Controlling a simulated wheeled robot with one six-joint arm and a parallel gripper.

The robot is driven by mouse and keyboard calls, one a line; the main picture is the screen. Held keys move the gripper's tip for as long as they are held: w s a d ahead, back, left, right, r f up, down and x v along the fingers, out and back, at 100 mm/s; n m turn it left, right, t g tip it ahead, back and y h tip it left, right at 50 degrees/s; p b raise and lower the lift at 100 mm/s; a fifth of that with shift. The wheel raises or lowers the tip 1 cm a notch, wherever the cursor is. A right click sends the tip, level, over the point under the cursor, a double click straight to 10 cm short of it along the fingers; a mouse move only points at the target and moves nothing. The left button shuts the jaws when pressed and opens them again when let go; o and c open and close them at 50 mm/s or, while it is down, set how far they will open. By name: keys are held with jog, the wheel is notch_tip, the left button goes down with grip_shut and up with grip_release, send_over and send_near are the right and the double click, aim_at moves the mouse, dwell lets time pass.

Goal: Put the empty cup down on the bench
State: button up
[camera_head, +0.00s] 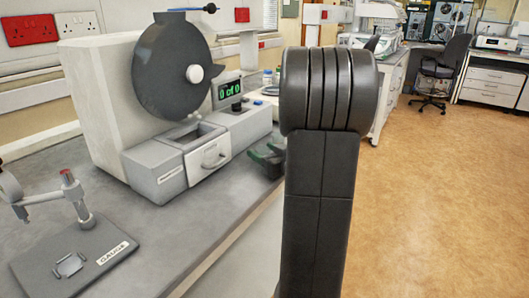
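The bench (165,238) is a grey top running along the left wall. My dark arm stands upright in the middle of the view and hides part of the bench behind it. Just left of the arm, a small dark shape with green parts, which looks like my gripper (267,157), shows above the bench edge. It is too small and too covered to tell whether it is open or shut. I cannot make out a cup in this view; the arm may hide it.
A white machine (95,105) with a dark round drum and an open-topped drawer (210,160) fills the back of the bench. Its display (229,90) reads "0 of 0". A gauge stand (78,250) sits at front left. Bare bench lies between them.

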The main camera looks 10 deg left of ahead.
jog(key=shift+r, duration=0.3)
jog(key=p+v, duration=0.1)
jog(key=v, duration=1.1)
dwell(1.1)
